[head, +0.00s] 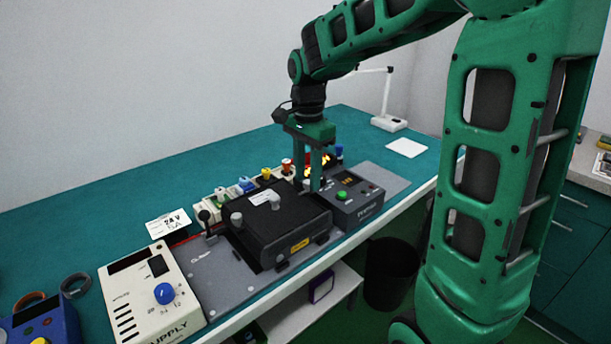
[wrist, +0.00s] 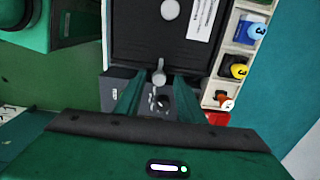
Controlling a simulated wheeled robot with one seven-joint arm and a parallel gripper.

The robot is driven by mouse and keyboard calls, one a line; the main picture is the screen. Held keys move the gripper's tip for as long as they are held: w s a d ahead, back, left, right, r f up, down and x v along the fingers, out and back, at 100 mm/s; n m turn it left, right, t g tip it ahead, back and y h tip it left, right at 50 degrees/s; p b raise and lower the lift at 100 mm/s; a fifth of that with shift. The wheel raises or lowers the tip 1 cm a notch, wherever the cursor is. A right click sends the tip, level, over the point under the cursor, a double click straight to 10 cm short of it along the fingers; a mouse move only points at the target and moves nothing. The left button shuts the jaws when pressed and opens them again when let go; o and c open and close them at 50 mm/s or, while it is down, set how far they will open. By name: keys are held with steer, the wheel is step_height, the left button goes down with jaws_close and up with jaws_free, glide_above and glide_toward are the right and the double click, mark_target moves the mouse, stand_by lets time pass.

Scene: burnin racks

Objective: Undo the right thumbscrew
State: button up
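A black box unit (head: 283,227) with grey knobs on its lid lies on a grey plate on the bench. In the wrist view its dark lid (wrist: 135,45) fills the top middle. A grey thumbscrew (wrist: 158,72) stands at the lid's right-hand edge, which is the near edge in the wrist view. My gripper (head: 317,188) points down over that edge. Its two fingers (wrist: 157,85) are apart, with the thumbscrew in line with the gap between them. I cannot tell if either finger touches it. In the head view the fingers hide this thumbscrew.
A dark control box with a green button (head: 342,196) stands close right of the unit. Coloured connectors (head: 247,184) line a pale strip behind it. A cream supply box (head: 150,293) with a blue knob is at the left. The bench behind is mostly clear.

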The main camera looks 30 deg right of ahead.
steer(key=shift+f, duration=0.25)
jaws_close()
